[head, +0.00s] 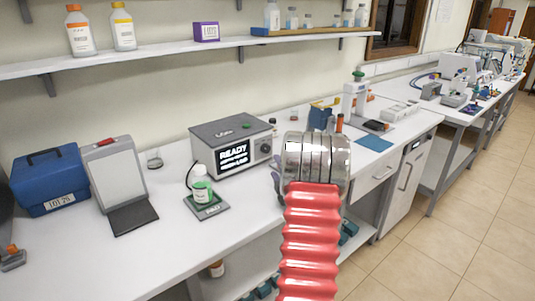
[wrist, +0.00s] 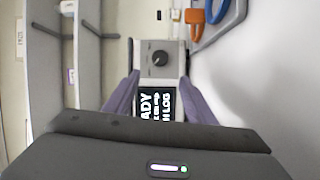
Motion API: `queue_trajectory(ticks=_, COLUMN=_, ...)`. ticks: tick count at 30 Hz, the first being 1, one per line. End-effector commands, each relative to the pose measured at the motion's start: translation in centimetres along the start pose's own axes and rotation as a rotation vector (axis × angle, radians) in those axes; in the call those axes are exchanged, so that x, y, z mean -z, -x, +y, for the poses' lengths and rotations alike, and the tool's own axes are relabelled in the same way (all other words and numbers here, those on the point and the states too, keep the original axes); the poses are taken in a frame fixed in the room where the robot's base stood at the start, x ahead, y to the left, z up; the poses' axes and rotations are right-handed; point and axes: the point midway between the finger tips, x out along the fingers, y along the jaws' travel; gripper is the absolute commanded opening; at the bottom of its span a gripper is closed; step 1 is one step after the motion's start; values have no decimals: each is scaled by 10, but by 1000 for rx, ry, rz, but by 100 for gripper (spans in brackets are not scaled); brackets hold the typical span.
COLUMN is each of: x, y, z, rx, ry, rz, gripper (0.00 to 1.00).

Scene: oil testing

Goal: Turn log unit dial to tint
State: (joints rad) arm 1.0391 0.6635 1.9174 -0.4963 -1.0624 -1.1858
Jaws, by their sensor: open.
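The log unit (head: 232,148) is a grey box on the bench with a black screen that reads READY and smaller lines. Its round dark dial (head: 265,148) is on the front, right of the screen. In the wrist view, turned sideways, the dial (wrist: 160,58) is ahead, beyond the fingertips, with the screen (wrist: 158,105) below it. The dial's position labels are too small to read. My gripper (wrist: 160,80) is open and empty, its purple fingers either side of the log unit's face. In the head view my wrist mostly hides the gripper.
A pad (head: 207,207) with a white, green-banded bottle (head: 201,190) stands in front of the log unit. A blue box (head: 50,180) and a grey clipboard-like stand (head: 115,172) are at left. A blue-and-orange item (wrist: 205,15) shows upper right in the wrist view.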

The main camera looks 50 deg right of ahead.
Motion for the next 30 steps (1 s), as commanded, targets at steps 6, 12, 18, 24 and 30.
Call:
queue_trajectory(ticks=6, x=-5, y=1, z=-2, rx=-11, ry=11, rz=1, gripper=50)
queue_trajectory(ticks=12, x=-5, y=0, z=-2, rx=-10, ry=10, rz=1, gripper=50)
queue_trajectory(ticks=18, x=-5, y=-9, z=-2, rx=-10, ry=9, rz=1, gripper=50)
queue_trajectory(ticks=24, x=-5, y=-32, z=-2, rx=-10, ry=9, rz=1, gripper=50)
queue_trajectory(ticks=30, x=-5, y=-59, z=-2, rx=-10, ry=9, rz=1, gripper=50)
